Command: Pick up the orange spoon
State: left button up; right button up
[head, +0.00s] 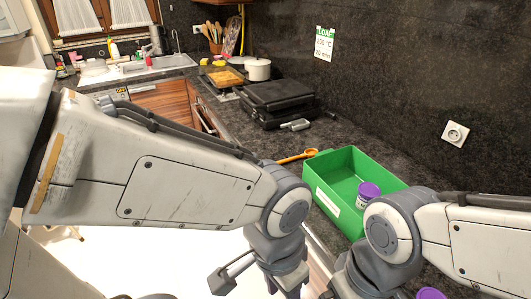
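The orange spoon (297,156) lies on the dark countertop in the head view, just left of the green box and in front of the black grill. Its bowl end is at the right, close to the box's far left corner. My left gripper (228,279) hangs low, in front of the counter and well below the spoon.
A green box (328,197) holds a jar with a purple lid (368,190). Another purple lid (431,294) shows at the bottom edge. A black grill (277,101) stands behind the spoon. A white pot (258,69) and the sink (152,65) are farther back.

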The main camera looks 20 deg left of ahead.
aim_at(310, 153)
jog(key=u, duration=1.75)
jog(key=i, duration=3.8)
jog(key=z, duration=3.85)
